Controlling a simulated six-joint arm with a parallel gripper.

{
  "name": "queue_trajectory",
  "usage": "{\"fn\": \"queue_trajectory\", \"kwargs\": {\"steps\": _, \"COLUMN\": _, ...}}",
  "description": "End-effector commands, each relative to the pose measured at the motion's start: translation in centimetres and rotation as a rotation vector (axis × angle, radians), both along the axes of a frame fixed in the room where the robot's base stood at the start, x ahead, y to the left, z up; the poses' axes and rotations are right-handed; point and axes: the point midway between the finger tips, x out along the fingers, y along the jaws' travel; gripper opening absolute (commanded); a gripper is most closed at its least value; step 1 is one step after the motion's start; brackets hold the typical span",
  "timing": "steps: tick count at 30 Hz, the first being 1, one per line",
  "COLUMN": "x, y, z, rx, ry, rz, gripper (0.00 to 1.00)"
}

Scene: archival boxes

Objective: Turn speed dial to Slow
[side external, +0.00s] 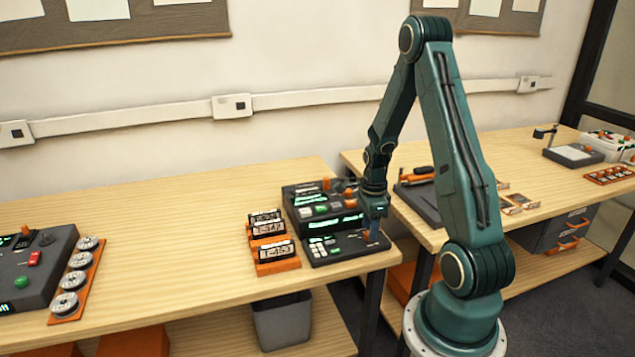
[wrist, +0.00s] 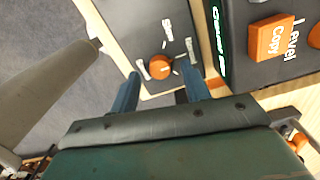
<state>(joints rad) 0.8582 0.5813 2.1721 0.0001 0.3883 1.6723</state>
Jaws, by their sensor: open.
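The orange speed dial (wrist: 160,66) is a round knob on a dark panel (wrist: 136,22) in the wrist view. Several white labels sit around it, too small to read, so I cannot tell its setting. My gripper (wrist: 161,90) is open, with its two blue fingers apart on the near side of the dial. The dial is in line with the gap, and nothing is held. In the side view my gripper (side external: 374,236) points down at the right end of the low front console (side external: 345,247). The dial is not clear there.
A taller console with an orange Copy button (wrist: 270,38) stands close beside the panel. Orange holders with black labelled cartridges (side external: 275,252) stand left of the consoles.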

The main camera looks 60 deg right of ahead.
Motion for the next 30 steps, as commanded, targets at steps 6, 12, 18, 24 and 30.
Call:
{"fn": "queue_trajectory", "kwargs": {"steps": 6, "x": 0.0, "y": 0.0, "z": -1.3, "rx": 0.001, "ry": 0.001, "rz": 0.0, "gripper": 0.47}}
{"fn": "queue_trajectory", "kwargs": {"steps": 12, "x": 0.0, "y": 0.0, "z": -1.5, "rx": 0.0, "ry": 0.0, "rz": 0.0, "gripper": 0.47}}
{"fn": "queue_trajectory", "kwargs": {"steps": 18, "x": 0.0, "y": 0.0, "z": -1.5, "rx": 0.0, "ry": 0.0, "rz": 0.0, "gripper": 0.37}}
{"fn": "queue_trajectory", "kwargs": {"steps": 24, "x": 0.0, "y": 0.0, "z": -1.4, "rx": 0.0, "ry": 0.0, "rz": 0.0, "gripper": 0.02}}
{"fn": "queue_trajectory", "kwargs": {"steps": 30, "x": 0.0, "y": 0.0, "z": -1.4, "rx": 0.0, "ry": 0.0, "rz": 0.007, "gripper": 0.02}}
